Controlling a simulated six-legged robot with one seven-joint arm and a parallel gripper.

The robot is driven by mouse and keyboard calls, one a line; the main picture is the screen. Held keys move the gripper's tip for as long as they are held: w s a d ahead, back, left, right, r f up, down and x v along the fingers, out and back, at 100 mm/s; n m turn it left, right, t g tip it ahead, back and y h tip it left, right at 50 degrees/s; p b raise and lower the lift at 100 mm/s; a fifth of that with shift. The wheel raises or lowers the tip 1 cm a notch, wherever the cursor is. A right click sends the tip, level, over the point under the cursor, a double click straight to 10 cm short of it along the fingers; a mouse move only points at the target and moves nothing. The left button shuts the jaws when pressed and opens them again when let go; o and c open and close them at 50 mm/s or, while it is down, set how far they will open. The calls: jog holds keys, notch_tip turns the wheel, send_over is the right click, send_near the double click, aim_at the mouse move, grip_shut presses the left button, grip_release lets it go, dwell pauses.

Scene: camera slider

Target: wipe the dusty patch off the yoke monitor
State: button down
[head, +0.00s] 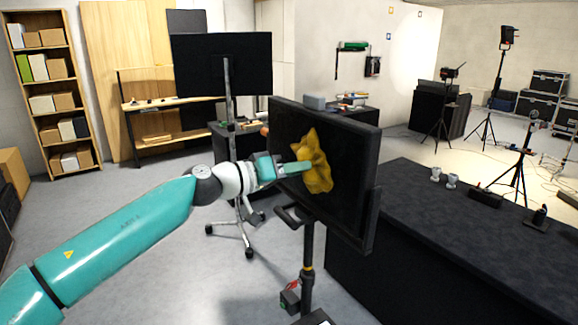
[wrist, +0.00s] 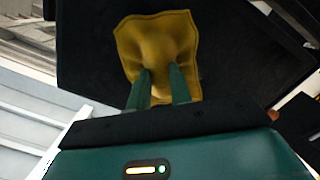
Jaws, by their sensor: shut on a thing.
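The yoke monitor (head: 350,195) is a dark, thick-framed screen on a stand in the middle of the head view. Its dark face also fills much of the wrist view (wrist: 225,75). My gripper (head: 303,166) is shut on a yellow-brown cloth (head: 318,172), which lies spread against the screen face or very close to it. In the wrist view, the two fingers of my gripper (wrist: 160,80) press into the cloth (wrist: 165,40). I cannot make out a dusty patch; the cloth and gripper hide part of the screen.
A black counter (head: 450,230) with small cups (head: 450,180) stands to the right of the monitor. A second monitor (head: 222,65) on a wheeled stand is behind. The monitor's stand has a handle (head: 290,216) below the screen. Grey floor is open at the left.

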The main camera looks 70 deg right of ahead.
jog(key=w+d, duration=0.5)
jog(key=shift+w, duration=0.25)
dwell(0.7)
jog(key=v, duration=0.7)
jog(key=shift+a+f, duration=0.2)
jog(key=shift+f, duration=0.05)
jog(key=shift+s, duration=0.1)
